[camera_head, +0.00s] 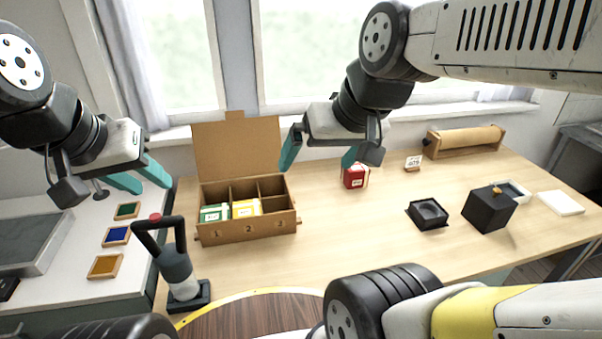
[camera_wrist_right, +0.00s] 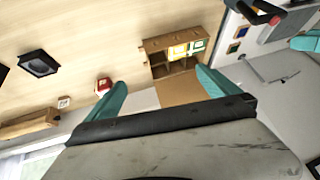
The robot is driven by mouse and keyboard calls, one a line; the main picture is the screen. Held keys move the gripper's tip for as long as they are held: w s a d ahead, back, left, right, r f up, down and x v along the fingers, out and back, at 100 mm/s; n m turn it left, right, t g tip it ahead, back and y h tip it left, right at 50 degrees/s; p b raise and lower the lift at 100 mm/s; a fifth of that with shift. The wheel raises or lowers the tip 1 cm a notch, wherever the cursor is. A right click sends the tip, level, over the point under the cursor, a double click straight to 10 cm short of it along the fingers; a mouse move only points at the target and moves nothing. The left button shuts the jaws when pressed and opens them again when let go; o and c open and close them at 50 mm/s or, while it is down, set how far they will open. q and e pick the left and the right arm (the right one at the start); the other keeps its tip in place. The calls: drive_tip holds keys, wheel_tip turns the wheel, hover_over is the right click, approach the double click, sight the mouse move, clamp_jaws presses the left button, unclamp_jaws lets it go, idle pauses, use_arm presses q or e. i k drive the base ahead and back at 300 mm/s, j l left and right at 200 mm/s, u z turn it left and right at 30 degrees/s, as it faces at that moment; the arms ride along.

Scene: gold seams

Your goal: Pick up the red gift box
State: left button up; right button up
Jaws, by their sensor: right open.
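The red gift box (camera_head: 355,176) stands on the wooden table, right of the cardboard box, with a light ribbon and label. It also shows in the right wrist view (camera_wrist_right: 103,86), just beyond one fingertip. My right gripper (camera_head: 320,157) is open and empty, above and in front of the window side of the table; its right finger appears close above the red gift box, but the gap is hard to judge. The right wrist view shows its two teal fingers (camera_wrist_right: 162,88) wide apart. My left gripper (camera_head: 146,178) is open and empty at the left, over the white counter's edge.
A compartmented cardboard box (camera_head: 247,229) holds a green and a yellow gift box. A paper roll (camera_head: 468,140), small card (camera_head: 413,162), black tray (camera_head: 427,214) and black box (camera_head: 489,209) stand right. A black-handled device (camera_head: 178,268) stands front left. The middle table is clear.

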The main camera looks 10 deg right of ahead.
sight(356, 177)
drive_tip(key=k+l+u, duration=0.15)
drive_tip(key=l, duration=0.25)
drive_tip(key=l+u, duration=0.15)
drive_tip(key=l, duration=0.25)
drive_tip(key=k+l+u, duration=0.2)
drive_tip(key=l, duration=0.2)
drive_tip(key=i, duration=0.05)
